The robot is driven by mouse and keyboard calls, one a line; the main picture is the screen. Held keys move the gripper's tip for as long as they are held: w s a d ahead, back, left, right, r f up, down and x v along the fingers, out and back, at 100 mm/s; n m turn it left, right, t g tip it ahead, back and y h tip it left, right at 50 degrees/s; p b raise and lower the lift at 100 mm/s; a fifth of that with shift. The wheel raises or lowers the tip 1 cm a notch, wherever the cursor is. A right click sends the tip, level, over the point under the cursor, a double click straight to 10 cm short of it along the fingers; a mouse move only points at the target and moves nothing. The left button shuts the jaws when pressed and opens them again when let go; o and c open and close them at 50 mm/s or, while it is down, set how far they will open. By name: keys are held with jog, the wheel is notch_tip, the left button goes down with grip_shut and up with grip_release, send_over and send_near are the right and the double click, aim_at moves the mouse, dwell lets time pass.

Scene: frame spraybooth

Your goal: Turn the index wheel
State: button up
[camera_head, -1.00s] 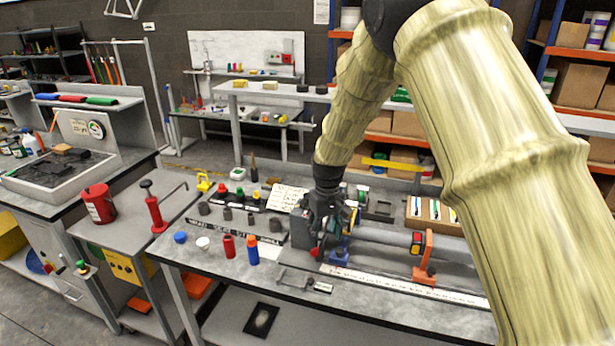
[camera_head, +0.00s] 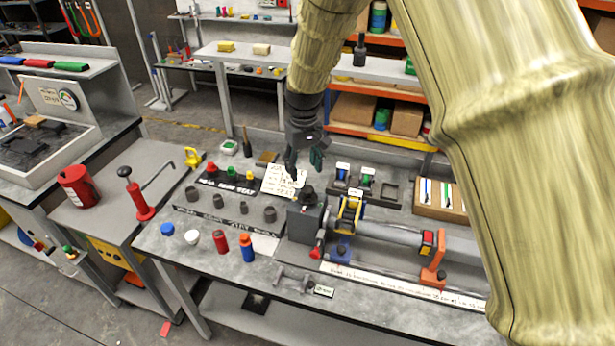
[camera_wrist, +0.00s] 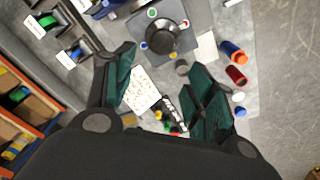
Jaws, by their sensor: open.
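The index wheel looks to be the round black knob (camera_head: 307,193) on top of a dark grey block (camera_head: 306,222) on the bench. In the wrist view the knob (camera_wrist: 162,38) is seen from above, with coloured dots around it on the dark square top (camera_wrist: 183,14). My gripper (camera_head: 304,160) is open and empty, above and a little behind the knob in the head view. In the wrist view its green-padded fingers (camera_wrist: 162,68) are spread wide, and the knob shows beyond the tips, apart from them.
A shaft with a yellow wheel (camera_head: 349,212) and an orange stand (camera_head: 433,272) extends right of the block. A red lever end (camera_head: 316,252) sits at its front.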

aim_at(308, 186)
jog(key=s+f, duration=0.2)
jog(key=s, duration=0.1)
jog(key=s+d+f+p, duration=0.1)
jog(key=shift+s+d, duration=0.1)
jog(key=shift+s, duration=0.25)
jog(key=shift+g, duration=0.4)
jog(key=w+f, duration=0.4)
jog(key=w, duration=0.1)
jog(key=shift+f, duration=0.3)
jog(key=shift+w, duration=0.25)
jog(key=shift+s+r, duration=0.1)
jog(key=shift+s, duration=0.05)
jog(key=shift+s+r, duration=0.3)
jog(key=shift+s, duration=0.2)
jog(key=shift+s+r, duration=0.25)
jog(key=shift+s, duration=0.2)
jog(key=c, duration=1)
jog(key=shift+s+r, duration=0.25)
jog(key=shift+s, duration=0.25)
jog(key=shift+c, duration=0.3)
jog(key=shift+w+f, duration=0.35)
jog(key=shift+w, duration=0.05)
